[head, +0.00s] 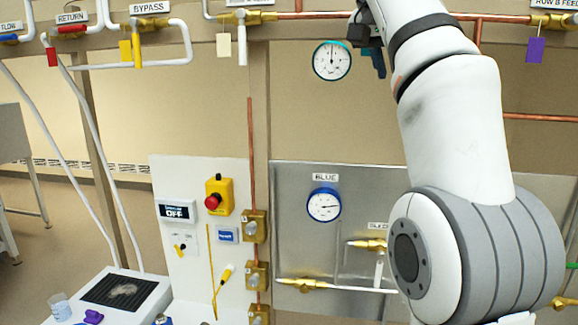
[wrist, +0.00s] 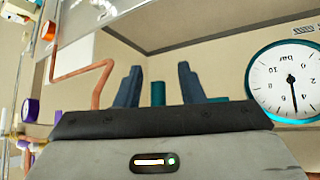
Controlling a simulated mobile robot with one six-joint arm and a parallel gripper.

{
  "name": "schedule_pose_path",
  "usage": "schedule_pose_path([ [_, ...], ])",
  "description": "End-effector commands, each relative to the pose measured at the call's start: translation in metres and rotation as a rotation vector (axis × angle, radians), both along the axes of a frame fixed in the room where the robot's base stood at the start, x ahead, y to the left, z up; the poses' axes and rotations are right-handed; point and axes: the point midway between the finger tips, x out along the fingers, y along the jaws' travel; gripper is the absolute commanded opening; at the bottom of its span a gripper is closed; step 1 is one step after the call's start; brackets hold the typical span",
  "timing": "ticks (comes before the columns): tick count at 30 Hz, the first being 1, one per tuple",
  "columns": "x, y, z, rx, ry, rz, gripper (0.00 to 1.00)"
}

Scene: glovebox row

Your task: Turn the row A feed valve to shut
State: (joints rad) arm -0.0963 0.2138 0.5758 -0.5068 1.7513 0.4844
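No label naming row A is readable in view, so I cannot tell for sure which valve is the row A feed valve. My gripper (head: 366,32) is high in the head view, right of a teal-rimmed gauge (head: 332,61), partly cut off by the top edge. In the wrist view my gripper (wrist: 158,85) has its two dark blue fingers apart. A teal part (wrist: 158,93) shows beyond and between them; a teal piece (head: 377,62) also hangs beside the gripper in the head view. I cannot tell whether it touches the fingers. The gauge also shows in the wrist view (wrist: 288,82).
A brass valve (head: 262,17) with a white handle and cream tag sits left of the gripper. The valve labelled Row B feed (head: 556,20) has a purple tag (head: 535,50). Copper pipes (head: 251,150) run along the wall. A red button (head: 213,201) is on the lower panel.

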Motion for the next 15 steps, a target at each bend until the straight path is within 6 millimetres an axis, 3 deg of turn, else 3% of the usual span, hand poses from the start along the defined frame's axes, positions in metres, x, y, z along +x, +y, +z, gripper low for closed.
schedule_pose_path([
  [11,-0.010,0.008,-0.083,-0.023,0.130,0.192,0.35],
  [15,-0.021,0.013,-0.127,-0.020,0.180,0.270,0.35],
])
